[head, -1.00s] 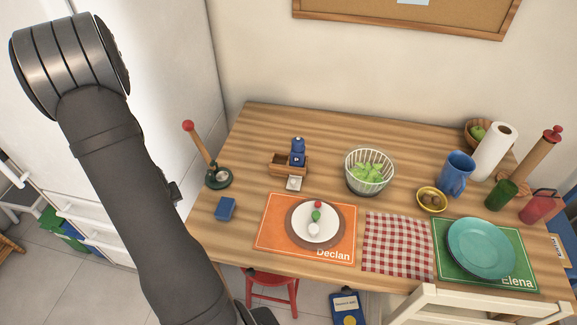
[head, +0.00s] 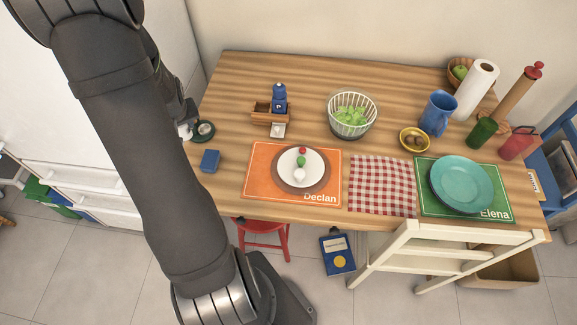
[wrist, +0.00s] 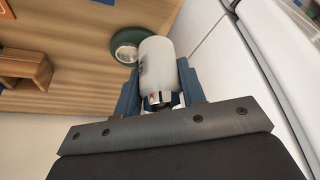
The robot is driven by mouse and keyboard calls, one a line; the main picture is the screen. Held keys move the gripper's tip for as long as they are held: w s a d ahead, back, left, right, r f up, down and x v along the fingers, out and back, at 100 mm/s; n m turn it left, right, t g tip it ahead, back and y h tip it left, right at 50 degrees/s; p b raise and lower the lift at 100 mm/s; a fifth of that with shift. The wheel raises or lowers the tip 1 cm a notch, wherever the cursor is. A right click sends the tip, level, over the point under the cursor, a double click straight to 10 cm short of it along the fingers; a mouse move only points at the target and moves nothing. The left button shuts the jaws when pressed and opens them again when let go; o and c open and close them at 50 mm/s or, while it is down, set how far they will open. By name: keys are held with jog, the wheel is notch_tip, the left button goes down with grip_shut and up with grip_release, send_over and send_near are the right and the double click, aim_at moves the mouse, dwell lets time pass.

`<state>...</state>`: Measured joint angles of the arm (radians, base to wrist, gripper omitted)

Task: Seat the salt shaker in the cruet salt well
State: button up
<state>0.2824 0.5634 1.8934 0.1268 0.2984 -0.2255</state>
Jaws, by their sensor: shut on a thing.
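The white salt shaker (wrist: 158,65) with a metal cap lies between my gripper's blue-grey fingers (wrist: 160,88) in the wrist view, cap end toward the palm. In the head view a small white part of it (head: 184,131) shows beside my arm at the table's left edge. My gripper (head: 189,117) is shut on it and mostly hidden by my arm. The wooden cruet (head: 262,118) stands to the right on the table, with the blue pepper shaker (head: 279,97) in its right side. The cruet's left well looks empty. Part of the cruet also shows in the wrist view (wrist: 38,68).
A dark green round base (head: 203,131) stands close to the shaker. A blue block (head: 210,161) lies in front of it. A white tag (head: 278,130) is before the cruet. A salad basket (head: 368,118) stands right of the cruet. Bare tabletop lies between base and cruet.

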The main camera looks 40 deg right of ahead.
jog(key=s+d+f+m, duration=0.1)
jog(key=s+d+m, duration=0.1)
jog(key=s+d, duration=0.2)
jog(key=s+d+f+m+h, duration=0.1)
jog(key=s+d, duration=0.3)
jog(key=s, duration=0.7)
jog(key=s+d+m+g+h, duration=0.1)
jog(key=s+d+m, duration=0.3)
jog(key=s, duration=0.3)
jog(key=shift+s+f, duration=0.25)
jog(key=shift+f, duration=0.15)
jog(key=shift+s+f, duration=0.1)
jog(key=shift+f, duration=1.9)
jog(key=shift+f, duration=0.15)
jog(key=o, duration=1.1)
